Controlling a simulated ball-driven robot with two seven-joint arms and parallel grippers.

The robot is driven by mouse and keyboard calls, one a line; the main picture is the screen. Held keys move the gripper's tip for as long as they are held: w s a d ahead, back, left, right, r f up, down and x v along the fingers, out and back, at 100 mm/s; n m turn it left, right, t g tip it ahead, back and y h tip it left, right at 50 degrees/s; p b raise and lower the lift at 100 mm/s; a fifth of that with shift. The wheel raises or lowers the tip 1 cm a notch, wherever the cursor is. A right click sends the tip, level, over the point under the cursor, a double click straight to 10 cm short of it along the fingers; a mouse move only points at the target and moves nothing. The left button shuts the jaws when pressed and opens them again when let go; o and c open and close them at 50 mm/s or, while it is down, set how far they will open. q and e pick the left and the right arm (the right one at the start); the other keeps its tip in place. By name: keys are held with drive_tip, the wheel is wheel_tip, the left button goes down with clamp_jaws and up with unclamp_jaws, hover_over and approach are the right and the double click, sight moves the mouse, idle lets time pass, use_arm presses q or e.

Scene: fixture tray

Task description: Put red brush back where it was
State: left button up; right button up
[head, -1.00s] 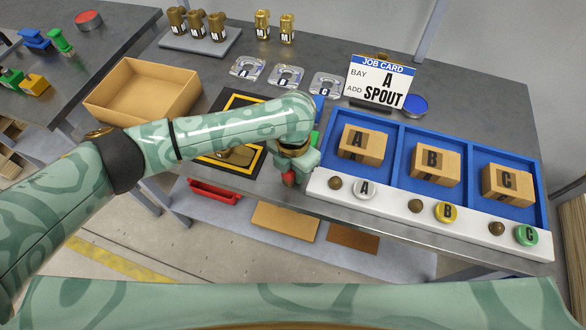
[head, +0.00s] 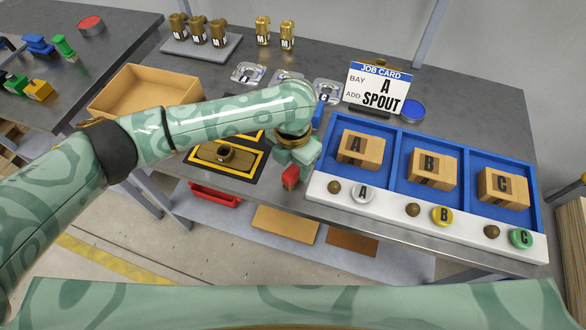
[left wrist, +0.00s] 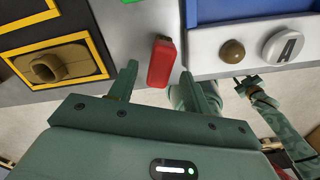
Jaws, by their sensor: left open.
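The red brush (head: 290,178) is at the table's front edge, left of the white strip of the blue tray. In the left wrist view the red brush (left wrist: 162,62) lies just beyond the fingertips, in line with the gap between them. My left gripper (head: 297,158) hangs over it, partly hiding it in the head view. In the left wrist view its fingers (left wrist: 163,72) are spread, with nothing held. A gripper at the end of my right arm (left wrist: 246,84) shows small in the left wrist view; its jaws are unclear.
The blue tray (head: 396,142) holds boxes A, B and C, with buttons along its white front strip. A yellow-bordered black mat (head: 240,176) with a brown part (head: 226,153) lies to the left. A blue item (head: 319,116) stands behind my gripper. The job card (head: 378,88) stands behind.

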sight(293, 170)
use_arm(q)
wheel_tip(293, 170, up, 7)
drive_tip(key=shift+r+p, duration=0.2)
drive_tip(key=shift+p, duration=0.65)
drive_tip(key=shift+s, duration=0.1)
